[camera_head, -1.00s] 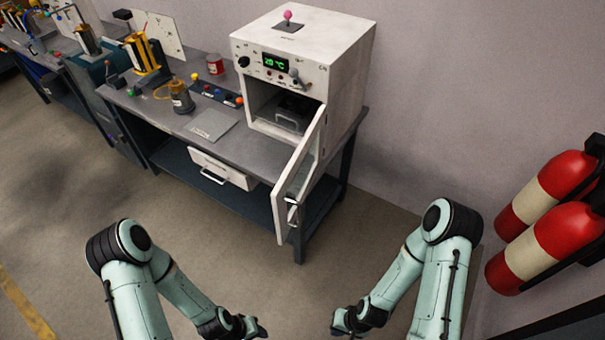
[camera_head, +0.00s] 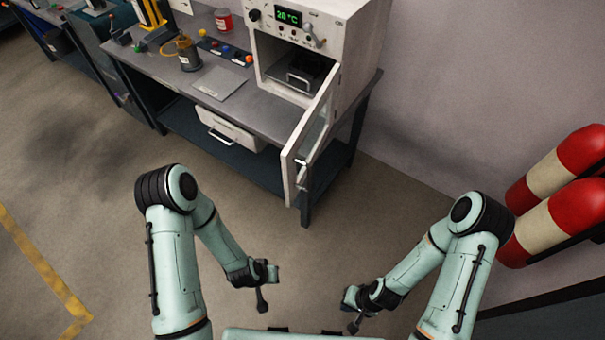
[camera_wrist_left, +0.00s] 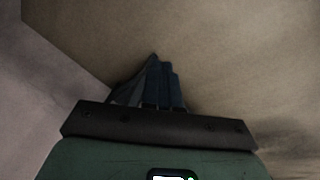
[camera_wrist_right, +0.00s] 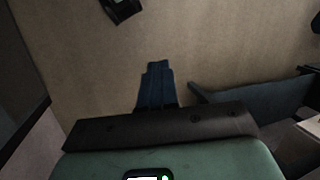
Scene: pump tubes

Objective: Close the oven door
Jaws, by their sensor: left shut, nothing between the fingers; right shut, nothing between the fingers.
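The white oven (camera_head: 362,45) stands on the grey workbench, with a green display reading about 20 °C. Its door (camera_head: 312,140) is open, swung out past the bench's front edge, with a handle (camera_head: 302,172) on its outer end. A dark tray-like thing (camera_head: 305,78) is inside. My left gripper (camera_head: 262,303) is shut and empty, low in front of the bench, apart from the door. Its closed fingers show in the left wrist view (camera_wrist_left: 160,82). My right gripper (camera_head: 354,326) is shut and empty, to the right and also clear of the door; its fingers show in the right wrist view (camera_wrist_right: 156,85).
The workbench (camera_head: 262,118) has a partly open drawer (camera_head: 230,132) left of the door. A yellowish pump (camera_head: 187,55), a red can (camera_head: 223,20) and a flat grey plate (camera_head: 220,84) are on top. The floor between is clear.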

